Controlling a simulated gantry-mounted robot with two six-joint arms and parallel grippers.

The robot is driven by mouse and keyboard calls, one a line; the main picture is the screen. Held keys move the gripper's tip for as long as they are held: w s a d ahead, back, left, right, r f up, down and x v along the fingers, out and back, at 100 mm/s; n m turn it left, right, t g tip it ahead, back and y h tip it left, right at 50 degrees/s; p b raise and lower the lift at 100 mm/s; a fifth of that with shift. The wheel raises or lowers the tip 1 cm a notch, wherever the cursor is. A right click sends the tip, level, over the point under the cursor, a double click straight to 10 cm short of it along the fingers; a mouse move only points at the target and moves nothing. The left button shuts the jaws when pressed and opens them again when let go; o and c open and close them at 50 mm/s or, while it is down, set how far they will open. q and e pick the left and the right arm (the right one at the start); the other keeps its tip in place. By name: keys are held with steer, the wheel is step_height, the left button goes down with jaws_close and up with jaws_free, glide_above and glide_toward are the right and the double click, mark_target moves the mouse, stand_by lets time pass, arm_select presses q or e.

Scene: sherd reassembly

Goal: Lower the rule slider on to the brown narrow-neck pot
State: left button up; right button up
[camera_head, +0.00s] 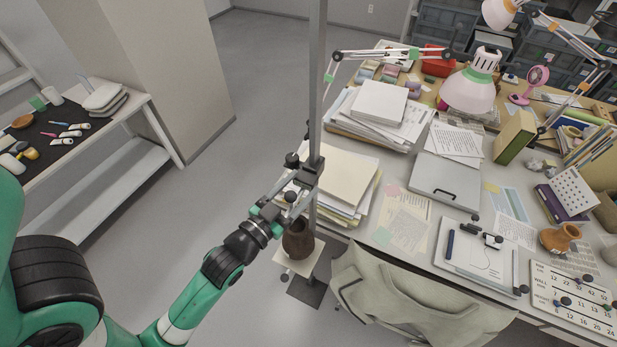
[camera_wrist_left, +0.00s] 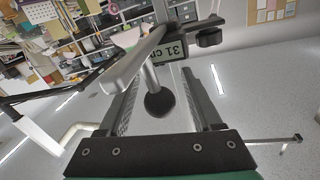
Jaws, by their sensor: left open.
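The brown narrow-neck pot (camera_head: 298,241) stands on a small pale platform (camera_head: 313,262) at the foot of a tall grey rule post (camera_head: 316,95). My left arm hides part of the pot's top. The dark rule slider (camera_head: 308,178) sits on the post above the pot. The slider's box (camera_wrist_left: 172,52) reads 31 cm in the left wrist view, and a round black knob (camera_wrist_left: 160,103) shows below it. My left gripper (camera_head: 287,196) is at the slider, open, with its fingers on either side of the knob. Contact with the knob cannot be told. My right gripper is not in view.
A desk (camera_head: 395,240) with paper stacks, a grey case (camera_head: 446,183) and lamps fills the right side. A draped jacket (camera_head: 415,300) lies close to the platform's right. A side table (camera_head: 140,106) with tools stands at left. Floor left of the post is clear.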

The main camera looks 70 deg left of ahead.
arm_select(q)
steer(key=shift+w+a, duration=0.1)
steer(key=shift+w, duration=0.05)
jaws_close()
stand_by(1.4)
